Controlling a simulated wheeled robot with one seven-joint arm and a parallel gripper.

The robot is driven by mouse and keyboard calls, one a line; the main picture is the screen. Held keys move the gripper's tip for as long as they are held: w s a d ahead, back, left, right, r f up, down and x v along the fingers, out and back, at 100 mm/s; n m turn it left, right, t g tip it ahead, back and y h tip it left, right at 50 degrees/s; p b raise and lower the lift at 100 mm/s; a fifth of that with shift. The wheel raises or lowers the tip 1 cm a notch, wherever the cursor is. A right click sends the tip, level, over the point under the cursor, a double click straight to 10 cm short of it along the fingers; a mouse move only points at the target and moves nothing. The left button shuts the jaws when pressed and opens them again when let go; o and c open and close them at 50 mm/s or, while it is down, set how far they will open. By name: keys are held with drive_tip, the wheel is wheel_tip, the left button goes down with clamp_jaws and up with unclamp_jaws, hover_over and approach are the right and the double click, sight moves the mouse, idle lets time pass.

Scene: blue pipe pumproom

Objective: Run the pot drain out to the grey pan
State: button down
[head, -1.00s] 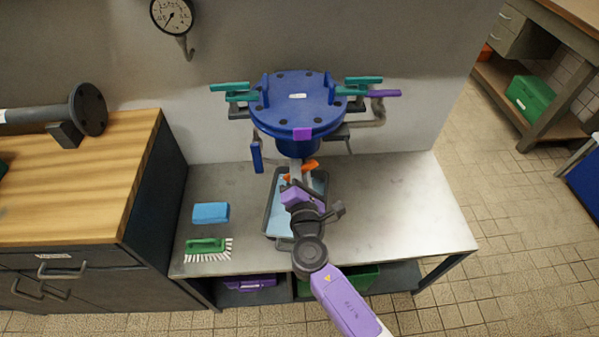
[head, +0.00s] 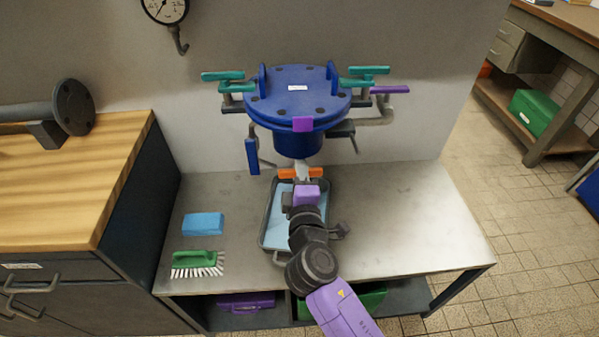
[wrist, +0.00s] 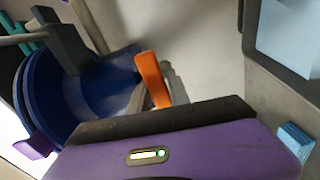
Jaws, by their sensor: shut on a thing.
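The pot (head: 297,95) is a blue lidded vessel mounted by the wall. A pale drain spout (head: 301,164) hangs below it, with an orange handle (head: 288,173) lying crosswise on it. The orange handle also shows in the wrist view (wrist: 152,80), beside the blue pot body (wrist: 95,85). The grey pan (head: 268,228) sits on the bench under the spout, and its inside shows light blue. My gripper (head: 303,183) is at the orange handle, above the pan, and is shut on it. Its fingertips are largely hidden by its purple body.
Teal handles (head: 222,76) and a purple handle (head: 389,90) stick out at the pot's sides. A blue lever (head: 252,157) hangs at its left. A blue sponge (head: 203,224) and a green brush (head: 197,258) lie left of the pan. The metal bench (head: 410,215) is clear on the right.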

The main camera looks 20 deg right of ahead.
drive_tip(key=shift+f+m, duration=0.1)
drive_tip(key=shift+m, duration=0.3)
drive_tip(key=c, duration=1.2)
unclamp_jaws()
drive_tip(key=shift+r, duration=0.3)
